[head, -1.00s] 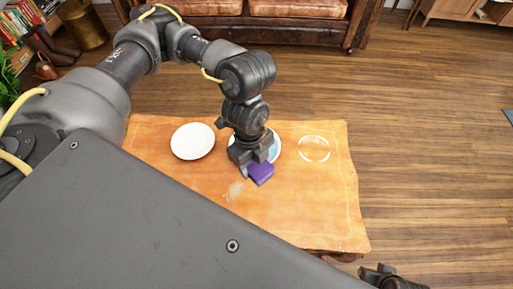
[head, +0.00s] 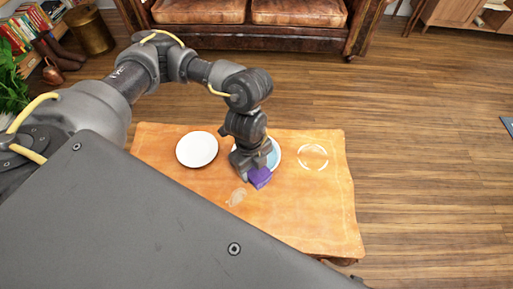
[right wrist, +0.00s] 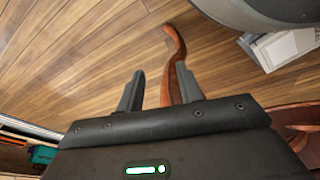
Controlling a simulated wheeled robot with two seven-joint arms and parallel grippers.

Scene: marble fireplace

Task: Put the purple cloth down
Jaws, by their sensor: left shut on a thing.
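The purple cloth (head: 260,178) is a small folded block at the tips of my left gripper (head: 250,175) in the head view. My left gripper points down and is shut on the cloth, over the middle of the wooden table (head: 310,205). I cannot tell whether the cloth touches the tabletop. Just behind the gripper is a plate with a blue inside (head: 273,155), partly hidden by the gripper. My right gripper (right wrist: 158,88) shows in the right wrist view with its fingers apart and nothing between them, above the wood floor.
A white plate (head: 197,149) lies left of the left gripper. A brown leather sofa (head: 245,14) stands behind the table.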

